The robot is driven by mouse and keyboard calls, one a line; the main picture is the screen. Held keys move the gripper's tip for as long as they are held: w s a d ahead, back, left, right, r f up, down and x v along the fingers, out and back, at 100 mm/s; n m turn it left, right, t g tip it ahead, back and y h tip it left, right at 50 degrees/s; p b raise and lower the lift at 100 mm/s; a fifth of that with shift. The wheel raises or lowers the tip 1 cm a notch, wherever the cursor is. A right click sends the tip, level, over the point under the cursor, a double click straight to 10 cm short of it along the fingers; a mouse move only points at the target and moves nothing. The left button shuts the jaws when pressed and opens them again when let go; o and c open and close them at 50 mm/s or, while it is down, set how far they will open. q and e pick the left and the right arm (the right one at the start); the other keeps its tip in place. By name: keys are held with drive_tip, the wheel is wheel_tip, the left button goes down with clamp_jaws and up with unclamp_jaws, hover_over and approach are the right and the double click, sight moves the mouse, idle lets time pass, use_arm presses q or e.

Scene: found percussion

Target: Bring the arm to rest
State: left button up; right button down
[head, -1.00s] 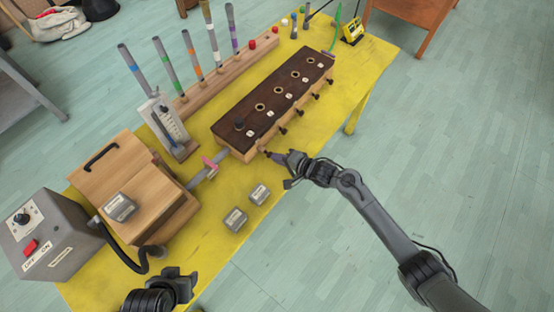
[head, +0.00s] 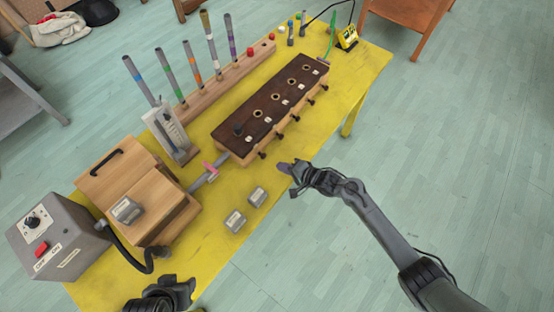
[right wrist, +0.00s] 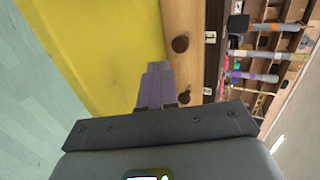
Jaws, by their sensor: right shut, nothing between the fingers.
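My right gripper (head: 285,167) is shut and empty. It hangs over the front edge of the yellow table, just in front of the dark-topped wooden box with holes and black knobs (head: 232,125), apart from it. In the right wrist view its closed fingers (right wrist: 156,84) point along the yellow tabletop beside the box's front with two dark knobs (right wrist: 181,43). My left gripper (head: 172,290) shows at the bottom of the head view, near the table's near end; its jaws cannot be made out.
Two small grey blocks (head: 235,221) lie on the yellow table (head: 205,252) before the box. A wooden chest (head: 118,172) and grey switch box (head: 75,246) stand left. Coloured tubes (head: 168,73) rise from a wooden rack behind. The floor at right is open.

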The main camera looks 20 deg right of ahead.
drive_tip(key=p+v, duration=0.1)
drive_tip(key=v, duration=0.6)
drive_tip(key=s+a+f+h, duration=0.1)
drive_tip(key=s+a, duration=0.4)
drive_tip(key=s, duration=0.9)
drive_tip(key=s+d+r+n+g+h, duration=0.65)
drive_tip(key=s+d+r+n, duration=0.25)
drive_tip(key=s+r+n, duration=0.25)
wheel_tip(320, 180, up, 24)
drive_tip(key=p, duration=2.5)
drive_tip(key=shift+a+n, duration=0.2)
drive_tip(key=shift+n, duration=0.15)
